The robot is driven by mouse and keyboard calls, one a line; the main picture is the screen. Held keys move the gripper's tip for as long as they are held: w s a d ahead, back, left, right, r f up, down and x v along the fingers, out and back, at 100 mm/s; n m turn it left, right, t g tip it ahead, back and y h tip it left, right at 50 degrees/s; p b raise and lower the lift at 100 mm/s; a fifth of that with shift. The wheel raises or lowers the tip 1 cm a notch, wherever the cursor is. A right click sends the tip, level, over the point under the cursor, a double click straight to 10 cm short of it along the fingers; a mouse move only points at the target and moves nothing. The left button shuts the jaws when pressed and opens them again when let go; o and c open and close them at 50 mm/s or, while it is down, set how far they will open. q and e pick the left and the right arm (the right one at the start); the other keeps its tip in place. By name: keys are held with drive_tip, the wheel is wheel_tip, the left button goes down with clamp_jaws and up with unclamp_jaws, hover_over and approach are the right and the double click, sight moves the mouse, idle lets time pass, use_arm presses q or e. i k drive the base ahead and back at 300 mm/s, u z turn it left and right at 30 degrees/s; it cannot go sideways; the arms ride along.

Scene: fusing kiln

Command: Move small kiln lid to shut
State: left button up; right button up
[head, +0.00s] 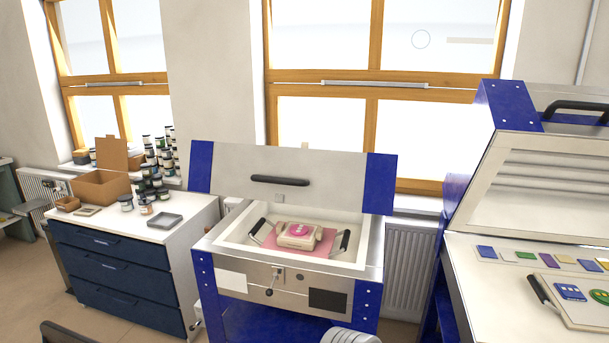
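The small kiln (228,256) stands in the middle of the head view, a pale metal box on a blue frame. Its lid (330,170) is raised at the back, a pale panel with blue ends and a black handle (280,180) across it. The chamber below is open to view. In it a cream telephone-shaped piece (299,235) with a pink centre lies on a pink sheet (325,246), between two black-handled parts.
A larger kiln (508,106) with its lid up stands at the right, holding coloured glass tiles. A white-topped drawer cabinet (195,215) with jars and a cardboard box (100,188) stands at the left. A radiator (408,265) and windows are behind.

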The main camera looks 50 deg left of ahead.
sight(360, 181)
drive_tip(key=u, duration=0.8)
drive_tip(key=i, duration=0.95)
drive_tip(key=u, duration=1.05)
